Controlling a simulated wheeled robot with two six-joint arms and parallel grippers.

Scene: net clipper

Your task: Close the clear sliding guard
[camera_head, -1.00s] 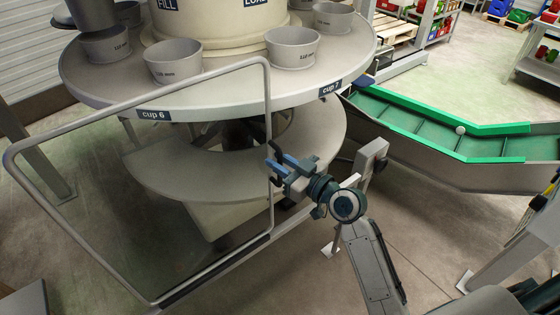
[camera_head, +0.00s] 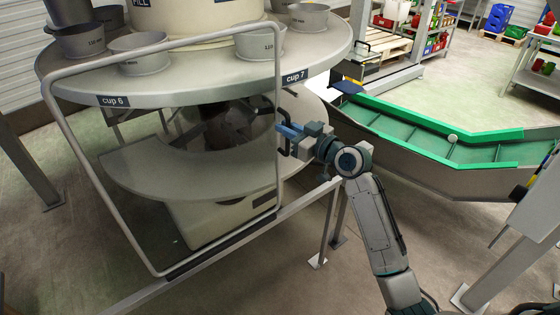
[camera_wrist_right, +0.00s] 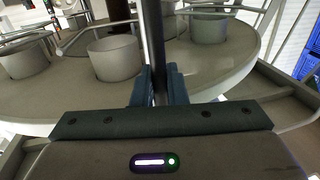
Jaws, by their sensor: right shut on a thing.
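The clear sliding guard (camera_head: 278,70) is a see-through panel in a grey tube frame, standing upright in front of the round machine in the head view. Its lower edge is along a slanting rail (camera_head: 245,235). My right gripper (camera_head: 285,138) is at the guard's right upright, shut on the dark handle there. In the right wrist view, the dark upright handle bar (camera_wrist_right: 153,40) runs between the two blue fingers (camera_wrist_right: 157,88). The fingers hide part of the handle. My left gripper is not in view.
The round table (camera_head: 200,90) with grey cups (camera_head: 140,55) stands behind the guard. A lower curved shelf (camera_head: 160,185) is beneath it. A green-edged chute (camera_head: 430,125) lies to the right. A grey post (camera_head: 330,225) stands beside my right arm. Floor at bottom left is open.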

